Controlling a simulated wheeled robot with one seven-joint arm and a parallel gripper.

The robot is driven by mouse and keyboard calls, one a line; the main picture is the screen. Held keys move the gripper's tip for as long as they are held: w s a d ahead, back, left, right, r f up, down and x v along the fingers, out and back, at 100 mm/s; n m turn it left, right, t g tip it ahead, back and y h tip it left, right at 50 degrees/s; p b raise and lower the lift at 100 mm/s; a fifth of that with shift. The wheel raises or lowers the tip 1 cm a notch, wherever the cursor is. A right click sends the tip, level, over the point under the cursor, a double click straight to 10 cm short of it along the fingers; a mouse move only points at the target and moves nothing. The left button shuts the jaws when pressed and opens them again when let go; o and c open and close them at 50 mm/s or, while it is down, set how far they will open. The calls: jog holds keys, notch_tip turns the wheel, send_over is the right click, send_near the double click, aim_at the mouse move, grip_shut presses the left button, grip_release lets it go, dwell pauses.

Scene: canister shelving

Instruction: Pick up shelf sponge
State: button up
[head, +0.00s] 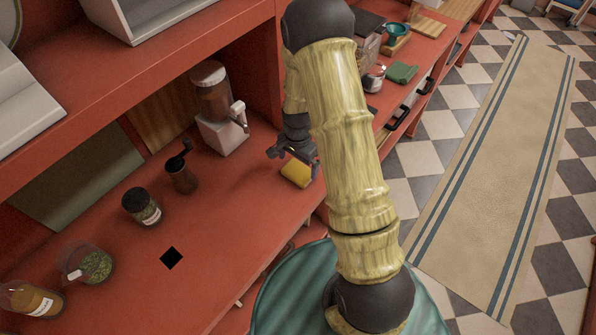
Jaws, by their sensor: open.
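The yellow sponge (297,174) lies on the red shelf (210,235), near its front edge, in the middle of the head view. My gripper (291,158) is dark and open. It is at the sponge, just above or beside its far side, and appears empty. I cannot tell whether its fingers touch the sponge. Part of the sponge's right side is close to my arm.
A coffee grinder with a white base (222,132) stands left of the gripper, with a dark pepper mill (182,178) nearby. Several jars (142,207) stand farther left. A black square (171,258) marks the shelf. The checkered floor with a beige runner (500,170) is clear.

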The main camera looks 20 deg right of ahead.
aim_at(297, 172)
jog(key=f, duration=0.1)
jog(key=f+p, duration=0.1)
jog(key=f, duration=0.1)
jog(key=shift+s+a, duration=0.25)
jog(key=shift+s, duration=0.05)
jog(key=shift+w+f, duration=0.1)
jog(key=shift+f, duration=0.4)
jog(key=c, duration=0.9)
jog(key=shift+r, duration=0.2)
notch_tip(297, 172, up, 10)
jog(key=b, duration=0.2)
jog(key=shift+f+b, duration=0.15)
jog(key=shift+b, duration=0.15)
